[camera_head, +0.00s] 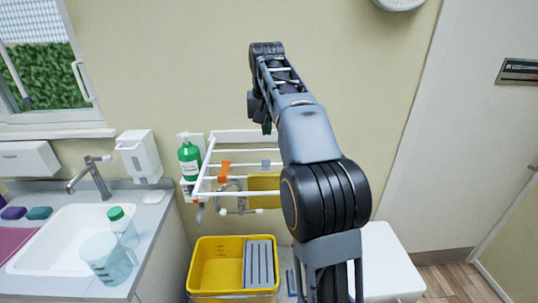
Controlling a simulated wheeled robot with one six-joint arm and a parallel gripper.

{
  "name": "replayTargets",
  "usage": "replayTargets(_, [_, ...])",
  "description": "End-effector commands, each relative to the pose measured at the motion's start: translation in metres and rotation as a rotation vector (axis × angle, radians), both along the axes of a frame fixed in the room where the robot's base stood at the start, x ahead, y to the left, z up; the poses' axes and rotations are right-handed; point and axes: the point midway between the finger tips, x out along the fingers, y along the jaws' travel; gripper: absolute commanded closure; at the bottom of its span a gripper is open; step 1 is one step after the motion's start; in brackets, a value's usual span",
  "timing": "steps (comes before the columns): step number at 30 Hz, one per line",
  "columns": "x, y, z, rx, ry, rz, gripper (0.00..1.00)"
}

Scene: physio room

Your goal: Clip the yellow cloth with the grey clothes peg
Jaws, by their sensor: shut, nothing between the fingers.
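The yellow cloth (262,186) hangs from a bar of the white drying rack (207,172) on the wall, its right part hidden behind my arm. A small grey peg (266,164) sits on a rack bar just above the cloth; whether it touches the cloth I cannot tell. An orange peg (224,171) is on the rack to the left. My gripper (267,129) points down above the rack, higher in the picture than the grey peg and apart from it. It is small and partly hidden by my arm, and holds nothing.
A yellow bucket (207,268) with a grey insert stands below the rack. A green bottle (189,160) stands left of the rack. A sink (65,240) with a clear jug (104,258) is at left. The wall above the rack is clear.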

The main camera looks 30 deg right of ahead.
Motion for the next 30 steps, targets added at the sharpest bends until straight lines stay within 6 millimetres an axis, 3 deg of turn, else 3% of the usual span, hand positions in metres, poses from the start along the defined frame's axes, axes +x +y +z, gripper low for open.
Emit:
replayTargets(5, [0.003,-0.002,-0.034,0.001,0.002,0.000,1.00])
replayTargets(12, [-0.006,0.003,-0.056,0.000,-0.001,0.000,1.00])
replayTargets(30, [-0.010,0.004,-0.066,0.000,-0.002,0.000,1.00])
